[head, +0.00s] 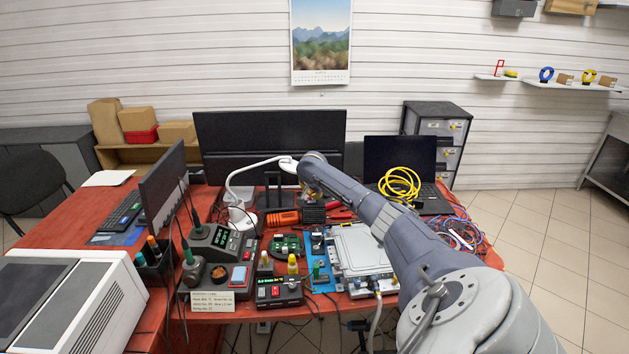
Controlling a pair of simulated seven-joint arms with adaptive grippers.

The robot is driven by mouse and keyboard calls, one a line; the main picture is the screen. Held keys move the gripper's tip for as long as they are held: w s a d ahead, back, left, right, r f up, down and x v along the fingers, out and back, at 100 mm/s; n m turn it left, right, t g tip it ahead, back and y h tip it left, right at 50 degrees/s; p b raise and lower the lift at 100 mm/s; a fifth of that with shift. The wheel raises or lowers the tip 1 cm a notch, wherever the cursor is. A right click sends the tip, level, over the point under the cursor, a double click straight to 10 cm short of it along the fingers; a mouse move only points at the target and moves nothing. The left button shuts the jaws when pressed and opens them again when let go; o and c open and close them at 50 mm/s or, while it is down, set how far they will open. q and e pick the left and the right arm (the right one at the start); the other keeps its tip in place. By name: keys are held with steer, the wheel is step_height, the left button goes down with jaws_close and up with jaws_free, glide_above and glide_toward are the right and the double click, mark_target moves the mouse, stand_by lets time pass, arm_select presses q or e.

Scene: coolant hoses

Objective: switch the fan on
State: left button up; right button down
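I cannot pick out a fan for certain in the head view. A white device with a curved neck (236,187) stands at the back of the red bench, left of centre; it may be a lamp or a fume extractor. My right arm reaches in from the lower right over the bench. My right gripper (312,203) is small and dark, behind the arm's bend near the middle of the bench, and its fingers are not clear. My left gripper is not in view.
The red bench (222,317) is crowded. A soldering station (213,240), a power box (277,291), a blue tray and a pale silver case (358,250) stand near the front. Monitors and a laptop with a yellow cable coil (399,184) stand behind. Loose wires lie at right.

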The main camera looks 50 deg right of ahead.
steer(key=shift+s+f, duration=0.1)
steer(key=shift+f, duration=0.45)
stand_by(0.7)
steer(key=shift+r, duration=0.1)
stand_by(0.3)
steer(key=shift+r, duration=0.65)
steer(key=shift+w+a+r, duration=0.1)
steer(key=shift+w+r, duration=0.1)
steer(key=shift+r, duration=1.05)
steer(key=shift+w+a+r, duration=0.1)
steer(key=shift+w+r, duration=0.05)
steer(key=shift+r, duration=1.1)
steer(key=shift+s, duration=0.1)
